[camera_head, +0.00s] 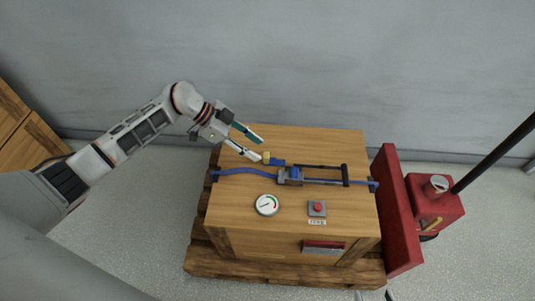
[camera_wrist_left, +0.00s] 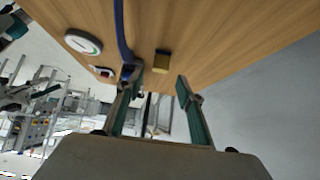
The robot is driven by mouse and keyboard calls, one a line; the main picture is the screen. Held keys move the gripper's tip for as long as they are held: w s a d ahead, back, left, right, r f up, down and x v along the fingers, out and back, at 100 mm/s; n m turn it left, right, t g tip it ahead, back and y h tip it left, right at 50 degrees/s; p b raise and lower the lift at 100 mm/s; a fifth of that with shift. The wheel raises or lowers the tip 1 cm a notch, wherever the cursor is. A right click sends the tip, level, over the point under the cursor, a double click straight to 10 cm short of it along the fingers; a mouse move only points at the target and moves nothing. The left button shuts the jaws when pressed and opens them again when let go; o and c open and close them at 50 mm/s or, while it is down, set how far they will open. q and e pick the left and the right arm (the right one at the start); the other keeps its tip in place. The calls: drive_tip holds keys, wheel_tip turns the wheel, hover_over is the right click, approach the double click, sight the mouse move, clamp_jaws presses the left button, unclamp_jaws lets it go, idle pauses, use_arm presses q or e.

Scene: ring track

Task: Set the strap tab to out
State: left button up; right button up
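The strap tab (camera_head: 266,157) is a small yellow block at the end of a short blue strap piece (camera_head: 278,162), beside the ratchet buckle (camera_head: 291,176) on the wooden crate. A yellow block (camera_wrist_left: 162,61) also shows in the left wrist view, beyond and between the fingertips. My left gripper (camera_head: 260,149) is open, its two green-tipped fingers apart, just left of the yellow tab. In the left wrist view the space between the fingers (camera_wrist_left: 157,84) looks empty. Whether a finger touches the tab, I cannot tell. My right gripper is not in view.
A blue strap (camera_head: 245,171) crosses the crate top (camera_head: 340,222). A black-handled bar (camera_head: 345,175) lies right of the buckle. A round gauge (camera_head: 267,205) and a red button box (camera_head: 317,208) sit in front. Red equipment (camera_head: 400,215) stands at the right.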

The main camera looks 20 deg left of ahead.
sight(266, 155)
use_arm(q)
drive_tip(key=b+x, duration=0.1)
drive_tip(key=x, duration=0.3)
drive_tip(key=shift+f, duration=0.45)
drive_tip(key=shift+w+d+f, duration=0.15)
drive_tip(key=shift+d+f, duration=0.15)
drive_tip(key=shift+d, duration=0.25)
use_arm(e)
drive_tip(key=shift+w+a+r+y, duration=0.15)
drive_tip(key=shift+w+a+r, duration=0.05)
drive_tip(key=shift+a, duration=0.25)
drive_tip(key=shift+w+a+r+y, duration=0.15)
drive_tip(key=shift+a+r, duration=0.05)
drive_tip(key=shift+a, duration=0.25)
use_arm(q)
drive_tip(key=shift+r, duration=0.1)
clamp_jaws()
use_arm(e)
drive_tip(key=shift+r, duration=0.1)
